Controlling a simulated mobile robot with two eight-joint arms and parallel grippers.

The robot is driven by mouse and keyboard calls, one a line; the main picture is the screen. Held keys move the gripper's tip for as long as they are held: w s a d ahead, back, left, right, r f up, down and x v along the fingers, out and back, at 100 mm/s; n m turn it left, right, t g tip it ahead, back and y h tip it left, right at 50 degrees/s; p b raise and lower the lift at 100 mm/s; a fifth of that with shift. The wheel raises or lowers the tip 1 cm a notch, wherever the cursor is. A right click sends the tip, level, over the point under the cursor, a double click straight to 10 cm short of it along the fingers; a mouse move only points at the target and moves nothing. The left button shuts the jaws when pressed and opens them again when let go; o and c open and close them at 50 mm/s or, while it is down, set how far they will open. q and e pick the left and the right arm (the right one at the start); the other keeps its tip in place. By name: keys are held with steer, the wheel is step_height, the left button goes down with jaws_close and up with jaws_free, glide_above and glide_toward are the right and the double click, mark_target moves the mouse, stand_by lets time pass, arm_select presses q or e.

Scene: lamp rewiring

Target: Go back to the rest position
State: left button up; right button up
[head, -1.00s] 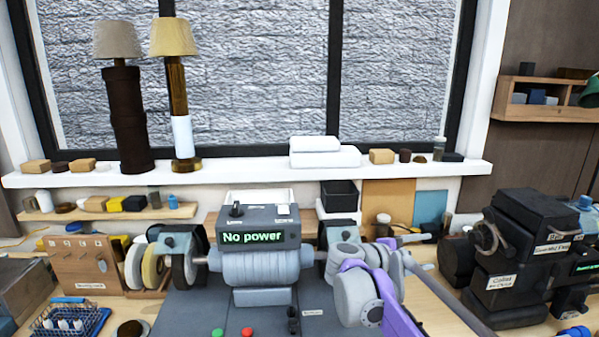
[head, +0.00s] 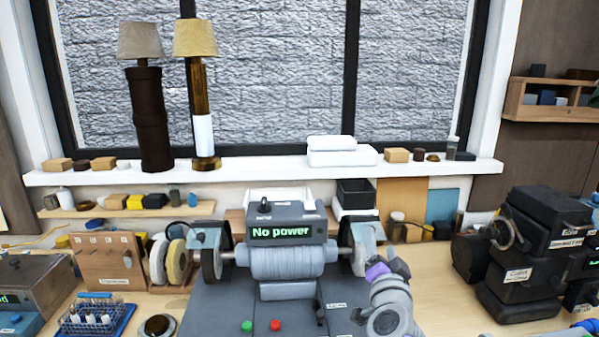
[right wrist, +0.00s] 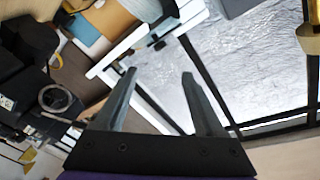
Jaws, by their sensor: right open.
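My right gripper (right wrist: 157,75) shows in the right wrist view with its two grey fingers spread apart and nothing between them. In that view it is tilted against the window and the sill. In the head view my right arm, grey with a purple part, stands in front of the right end of the bench grinder (head: 285,262); its fingers cannot be made out there. My left gripper is not in view. Two lamps, one with a dark brown column (head: 151,120) and one with a brass stem (head: 203,100), stand upright on the window sill (head: 260,168).
The grinder's box displays "No power". Dark machines (head: 525,250) stand on the bench at the right. A blue tray with a wire rack (head: 95,315) and a wooden stand (head: 108,262) are at the left. White folded items (head: 340,157) lie on the sill.

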steer(key=s+a+f+n+g+y, duration=0.3)
steer(key=s+f+n, duration=0.1)
steer(key=s+f, duration=0.3)
steer(key=s+a+f+n+g+y, duration=0.2)
steer(key=s+f+n, duration=0.2)
steer(key=s+f, duration=0.25)
steer(key=s+d+f+n+g+h, duration=0.1)
steer(key=s+d+f+g, duration=0.1)
steer(key=s+f, duration=0.6)
steer(key=s+d+f+n+g+h, duration=0.1)
steer(key=s+d+f+g, duration=0.2)
steer(key=s+f+g, duration=0.2)
steer(key=s+f, duration=0.3)
steer(key=s, duration=0.1)
steer(key=shift+s+d+f+g, duration=0.15)
steer(key=shift+s+g, duration=0.15)
steer(key=shift+s, duration=0.05)
